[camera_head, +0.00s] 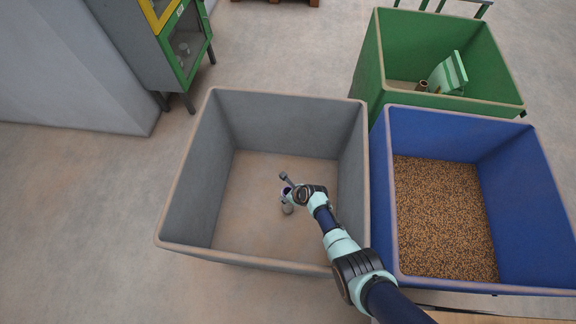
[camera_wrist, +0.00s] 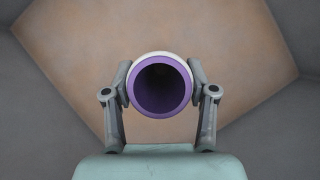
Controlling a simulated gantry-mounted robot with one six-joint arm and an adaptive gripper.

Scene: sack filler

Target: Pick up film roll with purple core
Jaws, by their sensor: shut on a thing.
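The film roll with purple core (camera_wrist: 160,61) shows end-on in the wrist view, with a pale film rim around a purple tube. My gripper (camera_wrist: 160,85) is shut on it, one finger against each side. In the head view the film roll (camera_head: 287,207) is small and partly hidden by my gripper (camera_head: 287,194), inside the grey bin (camera_head: 262,262). I cannot tell whether the roll touches the bin floor.
The grey bin's walls surround my gripper, and its floor looks otherwise empty. A blue bin (camera_head: 548,225) with brown granules (camera_head: 440,215) stands to the right. A green bin (camera_head: 368,62) behind it holds a striped sack (camera_head: 449,74) and a brown roll (camera_head: 422,86). A green-framed cabinet (camera_head: 165,62) stands back left.

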